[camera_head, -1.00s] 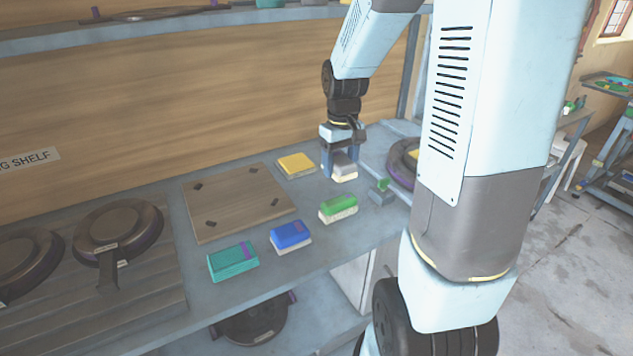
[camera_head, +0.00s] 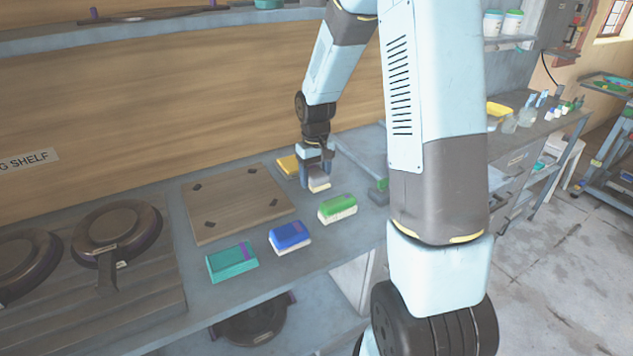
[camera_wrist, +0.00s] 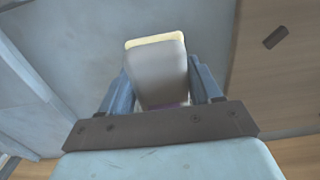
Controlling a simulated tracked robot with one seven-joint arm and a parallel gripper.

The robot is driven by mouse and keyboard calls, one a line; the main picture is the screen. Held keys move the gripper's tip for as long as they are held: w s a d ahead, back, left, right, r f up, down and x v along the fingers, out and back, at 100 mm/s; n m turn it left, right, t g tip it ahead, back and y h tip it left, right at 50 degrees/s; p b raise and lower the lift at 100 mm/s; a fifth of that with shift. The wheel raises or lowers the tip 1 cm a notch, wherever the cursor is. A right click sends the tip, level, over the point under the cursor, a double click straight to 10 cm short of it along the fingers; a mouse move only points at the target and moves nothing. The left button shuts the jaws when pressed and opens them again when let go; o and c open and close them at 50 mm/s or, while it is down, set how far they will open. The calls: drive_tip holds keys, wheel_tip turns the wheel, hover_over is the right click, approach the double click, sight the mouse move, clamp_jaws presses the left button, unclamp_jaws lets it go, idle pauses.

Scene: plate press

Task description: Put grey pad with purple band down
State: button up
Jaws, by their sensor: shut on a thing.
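My gripper (camera_head: 317,172) is shut on the grey pad (camera_head: 319,184). The pad has a pale cream underside. In the wrist view the grey pad (camera_wrist: 160,72) sits between the two blue fingers, and a bit of its purple band shows close to the palm. The pad is over the grey-blue bench (camera_head: 345,237), between the yellow pad and the green pad. I cannot tell whether its underside touches the bench.
A yellow pad (camera_head: 287,166) lies just behind and left of my gripper. A green pad (camera_head: 337,206), a blue pad (camera_head: 290,236) and a teal pad (camera_head: 231,261) lie in front. A brown board (camera_head: 235,202) is at left, with dark round plates (camera_head: 118,228) beyond.

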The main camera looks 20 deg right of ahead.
drive_tip(key=shift+f, duration=1.1)
drive_tip(key=shift+f, duration=0.1)
drive_tip(key=o, duration=1.1)
